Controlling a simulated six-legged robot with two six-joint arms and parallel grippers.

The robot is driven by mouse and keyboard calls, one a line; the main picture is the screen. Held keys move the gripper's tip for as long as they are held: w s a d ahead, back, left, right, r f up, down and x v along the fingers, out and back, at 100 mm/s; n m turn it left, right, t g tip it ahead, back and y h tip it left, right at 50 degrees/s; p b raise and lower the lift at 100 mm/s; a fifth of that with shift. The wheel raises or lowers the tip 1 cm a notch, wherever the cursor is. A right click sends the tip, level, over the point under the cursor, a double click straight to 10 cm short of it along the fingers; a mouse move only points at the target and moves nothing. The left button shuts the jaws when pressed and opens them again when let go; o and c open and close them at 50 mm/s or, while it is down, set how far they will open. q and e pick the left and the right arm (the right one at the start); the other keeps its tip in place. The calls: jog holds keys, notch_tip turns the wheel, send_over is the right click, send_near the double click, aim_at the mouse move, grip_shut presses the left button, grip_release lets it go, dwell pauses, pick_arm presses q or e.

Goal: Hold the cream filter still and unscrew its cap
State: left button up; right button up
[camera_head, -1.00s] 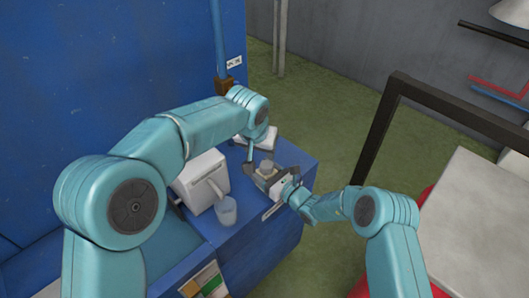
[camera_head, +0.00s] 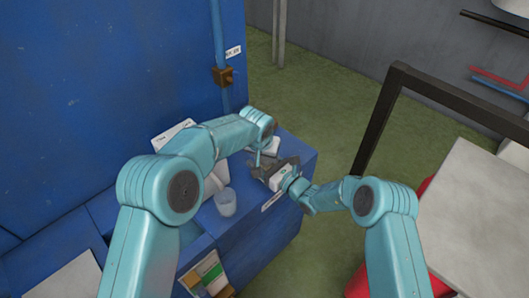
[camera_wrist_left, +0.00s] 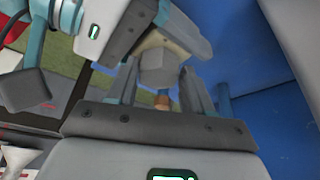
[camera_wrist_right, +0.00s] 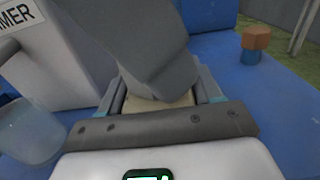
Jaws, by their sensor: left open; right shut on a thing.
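The cream filter (camera_wrist_left: 156,42) shows in the left wrist view, with its grey faceted cap (camera_wrist_left: 158,68) facing that camera. My right gripper (camera_wrist_right: 161,92) is shut on the filter, whose cream body (camera_wrist_right: 158,103) shows between its fingers in the right wrist view. My left gripper (camera_wrist_left: 158,88) is open, with its fingers to either side of the cap; I cannot tell whether they touch it. In the head view the left gripper (camera_head: 263,160) is right over the filter and hides most of it. The grey left gripper also covers the cap in the right wrist view.
A bluish cup (camera_head: 225,202) stands on the blue bench (camera_head: 262,222), left of the grippers. A white box (camera_wrist_right: 75,50) with a partly cut-off label is behind it. An orange-brown knob (camera_wrist_right: 256,40) is at the far right. A dark frame (camera_head: 385,115) stands to the right.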

pick_arm(q)
jog(key=c, duration=0.8)
jog(key=n+y, duration=0.1)
jog(key=n, duration=0.3)
jog(key=shift+d+y, duration=0.1)
jog(key=shift+y, duration=0.3)
jog(key=shift+c, duration=0.3)
jog(key=shift+n+y, duration=0.4)
jog(key=shift+n, duration=0.7)
jog(key=shift+w+n+y, duration=0.1)
jog(key=shift+n+y, duration=0.2)
jog(key=shift+n, duration=0.5)
pick_arm(e)
jog(key=shift+d, duration=0.1)
pick_arm(q)
jog(key=shift+d+r, duration=0.1)
jog(key=shift+r, duration=0.85)
jog(key=shift+r, duration=0.65)
